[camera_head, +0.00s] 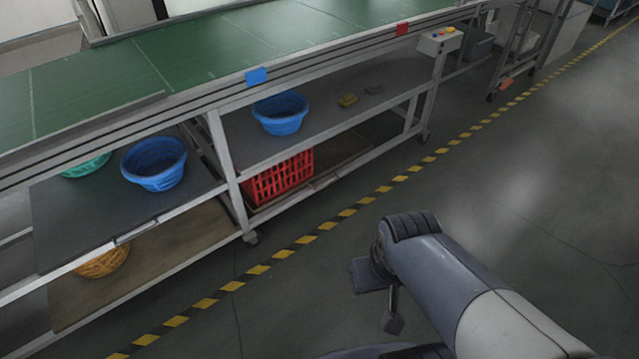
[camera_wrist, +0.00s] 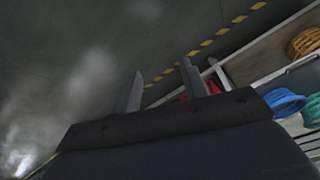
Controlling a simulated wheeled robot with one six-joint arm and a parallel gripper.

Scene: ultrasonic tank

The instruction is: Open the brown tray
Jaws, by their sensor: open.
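Two brown boards lie low under the green conveyor bench. One brown surface (camera_head: 190,236) is at the lower left, with an orange basket (camera_head: 103,262) on it. The other brown surface (camera_head: 345,152) is right of it, beside a red crate (camera_head: 278,178). I cannot tell which is the brown tray, or whether either is open. My gripper (camera_head: 381,297) is open and empty above the floor, apart from the bench and right of the striped line. In the wrist view, its two fingers (camera_wrist: 160,80) stand apart with nothing between them.
Blue basins (camera_head: 155,163) (camera_head: 280,113) and a green basin (camera_head: 87,165) stand on the grey upper shelves. Metal legs (camera_head: 228,165) frame the shelves. A yellow-black floor line (camera_head: 327,225) runs along the bench. The grey floor (camera_head: 520,170) to the right is clear.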

